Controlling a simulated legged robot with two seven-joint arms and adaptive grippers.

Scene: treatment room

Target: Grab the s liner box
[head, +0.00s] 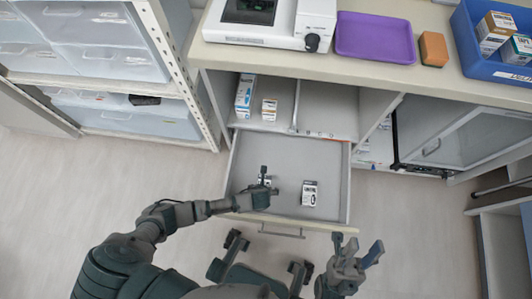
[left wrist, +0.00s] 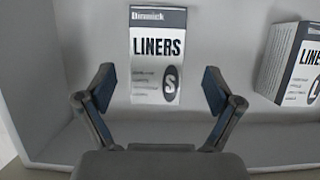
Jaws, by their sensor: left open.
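The S liner box (left wrist: 157,50), white with a dark top band and a black oval "S", lies in the open drawer (head: 285,155). In the left wrist view it is ahead of my open left gripper (left wrist: 159,90), whose fingertips are on either side of its lower part, with gaps. In the head view my left gripper (head: 263,183) hides most of this box. A second liner box (left wrist: 290,62), marked "L", lies to the right; it also shows in the head view (head: 309,194). My right gripper (head: 362,250) is open and empty outside the drawer, at lower right.
The drawer's front edge (head: 290,222) lies under my left forearm. Above the drawer are a shelf with small boxes (head: 245,95) and a counter with a purple tray (head: 375,38), an orange block (head: 433,49) and a blue bin (head: 475,60). Transparent bins stand at left.

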